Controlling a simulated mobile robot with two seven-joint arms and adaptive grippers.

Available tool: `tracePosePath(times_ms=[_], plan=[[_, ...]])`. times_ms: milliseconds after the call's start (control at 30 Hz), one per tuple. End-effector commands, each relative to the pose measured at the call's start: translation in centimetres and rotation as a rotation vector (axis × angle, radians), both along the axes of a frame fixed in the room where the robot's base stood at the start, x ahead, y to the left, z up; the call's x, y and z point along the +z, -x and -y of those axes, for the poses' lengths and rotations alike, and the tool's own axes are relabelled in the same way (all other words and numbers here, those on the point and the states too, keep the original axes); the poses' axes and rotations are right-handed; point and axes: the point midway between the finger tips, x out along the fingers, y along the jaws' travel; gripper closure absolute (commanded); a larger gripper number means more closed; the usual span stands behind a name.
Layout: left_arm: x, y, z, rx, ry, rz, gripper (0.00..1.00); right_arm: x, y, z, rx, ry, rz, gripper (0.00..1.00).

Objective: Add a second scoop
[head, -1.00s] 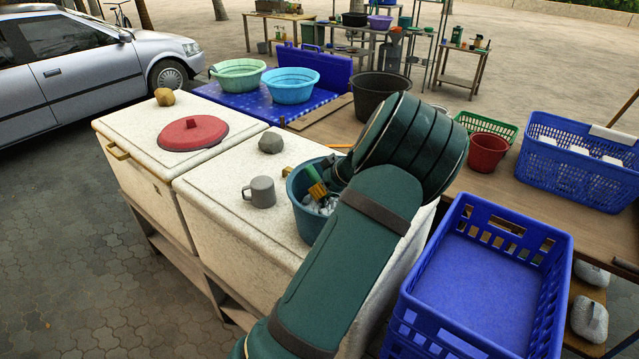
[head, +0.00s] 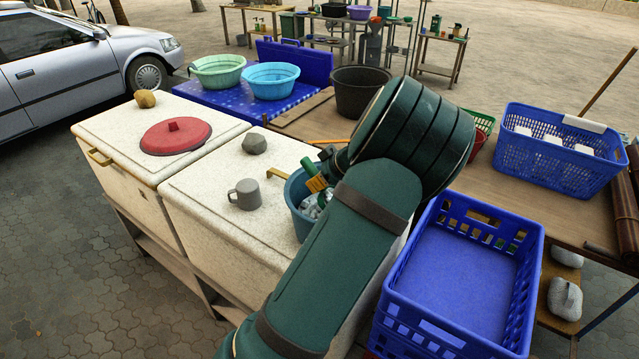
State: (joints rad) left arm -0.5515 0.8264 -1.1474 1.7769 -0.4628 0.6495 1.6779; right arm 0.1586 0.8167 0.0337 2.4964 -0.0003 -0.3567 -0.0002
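A teal bucket (head: 293,196) with whitish and grey lumps (head: 312,207) in it stands on the right cream-coloured chest. My dark green arm comes in from the bottom left, bends at a large elbow and reaches back over this bucket. My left gripper (head: 327,172) is mostly hidden behind the arm, above the bucket. A green piece with a yellow-orange part (head: 316,184) shows at the bucket's rim by the gripper. I cannot tell whether it is held, nor whether a scoop is there. A grey mug (head: 245,194) stands left of the bucket. My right gripper is out of view.
A red lid (head: 176,136) and a grey stone (head: 254,144) lie on the chests. A black tub (head: 359,92) stands behind. An empty-looking blue crate (head: 460,270) is close on the right. A blue basket (head: 562,157) stands on the wooden table.

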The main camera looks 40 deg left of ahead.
Motion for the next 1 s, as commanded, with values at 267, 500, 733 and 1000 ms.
tracePosePath(times_ms=[267,500,733,1000], plan=[[2.9,-0.1,0.0,0.0,0.0,0.004,1.0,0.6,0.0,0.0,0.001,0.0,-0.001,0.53],[5.2,-0.1,0.0,-0.001,-0.001,0.002,1.0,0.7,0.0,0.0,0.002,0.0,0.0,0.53],[7.3,0.1,-0.8,0.008,0.082,0.012,1.0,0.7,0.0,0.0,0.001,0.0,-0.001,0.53],[9.4,0.2,-2.5,0.006,0.334,0.028,1.0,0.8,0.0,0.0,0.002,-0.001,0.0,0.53]])
